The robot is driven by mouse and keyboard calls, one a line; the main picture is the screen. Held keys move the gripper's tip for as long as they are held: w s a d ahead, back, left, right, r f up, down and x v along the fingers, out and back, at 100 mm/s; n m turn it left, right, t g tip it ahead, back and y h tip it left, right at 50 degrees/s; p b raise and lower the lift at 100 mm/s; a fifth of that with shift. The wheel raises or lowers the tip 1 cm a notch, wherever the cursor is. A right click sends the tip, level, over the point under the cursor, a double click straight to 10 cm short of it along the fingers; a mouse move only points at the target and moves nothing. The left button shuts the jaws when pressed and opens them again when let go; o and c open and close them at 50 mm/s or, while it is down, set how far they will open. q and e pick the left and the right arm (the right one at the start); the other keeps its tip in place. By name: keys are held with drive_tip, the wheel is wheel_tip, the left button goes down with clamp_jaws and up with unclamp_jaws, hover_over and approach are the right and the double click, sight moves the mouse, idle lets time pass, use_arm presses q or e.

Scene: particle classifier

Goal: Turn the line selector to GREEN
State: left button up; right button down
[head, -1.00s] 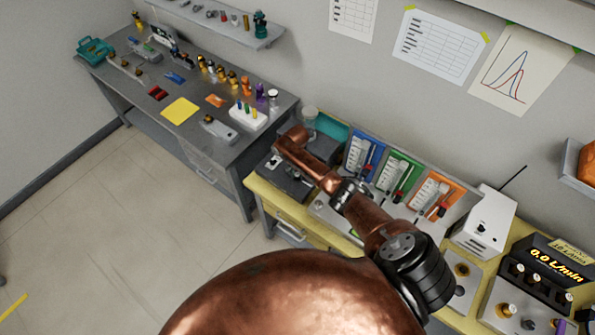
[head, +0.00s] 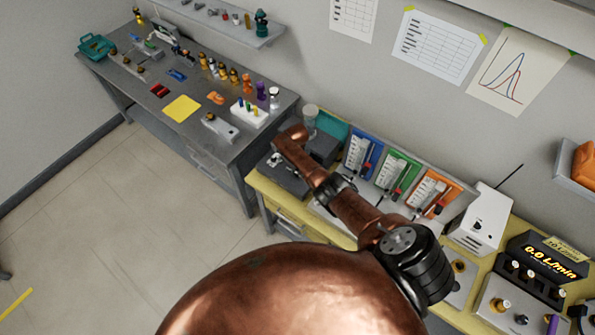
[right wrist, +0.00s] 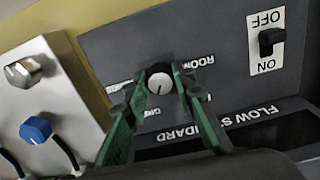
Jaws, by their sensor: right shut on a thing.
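The line selector is a small round white knob (right wrist: 160,82) on a dark panel (right wrist: 235,90) in the right wrist view. A thin dark mark on its face points toward the lower edge of the picture. Upside-down labels surround it: "ROOM" is above right, and one below seems to start with "GR", partly hidden. My right gripper (right wrist: 157,88) has green fingers on both sides of the knob and is shut on it. My left gripper is not visible.
An OFF/ON switch (right wrist: 267,40) sits right of the knob. A light box with a blue knob (right wrist: 36,130) stands left. Blue, green and orange flowmeter panels (head: 397,171) line the bench's back. A clear jar (head: 310,118) stands behind the dark unit.

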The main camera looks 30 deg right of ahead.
drive_tip(key=shift+w+r, duration=0.1)
drive_tip(key=c, duration=1.6)
unclamp_jaws()
wheel_tip(320, 180, up, 12)
